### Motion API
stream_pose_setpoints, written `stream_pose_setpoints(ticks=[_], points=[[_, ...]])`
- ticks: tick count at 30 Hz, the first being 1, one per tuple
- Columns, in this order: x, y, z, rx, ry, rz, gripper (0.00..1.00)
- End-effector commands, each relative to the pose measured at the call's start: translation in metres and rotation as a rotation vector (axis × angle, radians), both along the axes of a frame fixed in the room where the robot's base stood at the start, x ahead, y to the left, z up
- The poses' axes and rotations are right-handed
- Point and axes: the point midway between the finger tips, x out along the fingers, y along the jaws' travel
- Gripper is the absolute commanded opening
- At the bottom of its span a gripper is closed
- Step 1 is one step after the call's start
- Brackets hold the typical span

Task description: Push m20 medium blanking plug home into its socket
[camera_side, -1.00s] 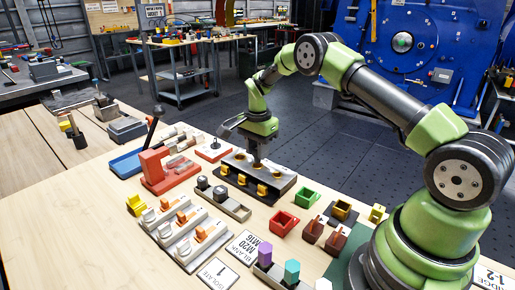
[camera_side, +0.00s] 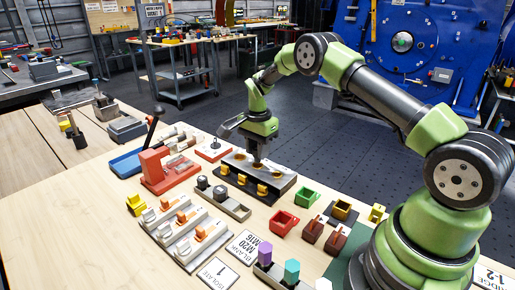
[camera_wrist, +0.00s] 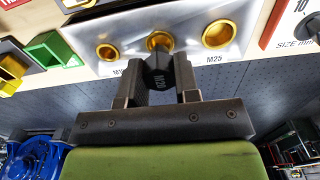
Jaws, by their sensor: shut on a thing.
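The m20 medium blanking plug (camera_wrist: 158,80) is dark and marked M20. My gripper (camera_wrist: 160,84) is shut on it, with one finger on each side. The plug's far end is at the brass-rimmed middle socket (camera_wrist: 159,40) and overlaps its near rim; how deep it sits cannot be told. The socket is in a pale grey block (camera_wrist: 85,34), between a smaller and a larger brass-rimmed socket. In the side view my gripper (camera_side: 257,160) points down at the block (camera_side: 283,184), and the plug is too small to make out.
Yellow pieces (camera_side: 262,189) stand in a dark strip along the block's near side. A grey tray with dark plugs (camera_side: 236,209), a red stand (camera_side: 155,172) and a green bin (camera_side: 306,197) stand close by. Bare table lies at the front left.

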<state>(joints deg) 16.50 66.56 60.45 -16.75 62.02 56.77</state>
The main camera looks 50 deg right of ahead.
Motion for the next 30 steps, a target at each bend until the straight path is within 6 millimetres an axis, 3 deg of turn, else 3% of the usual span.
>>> stream_pose_setpoints(ticks=[30], points=[[0.0,0.0,-0.025,0.0,0.0,-0.001,0.07]])
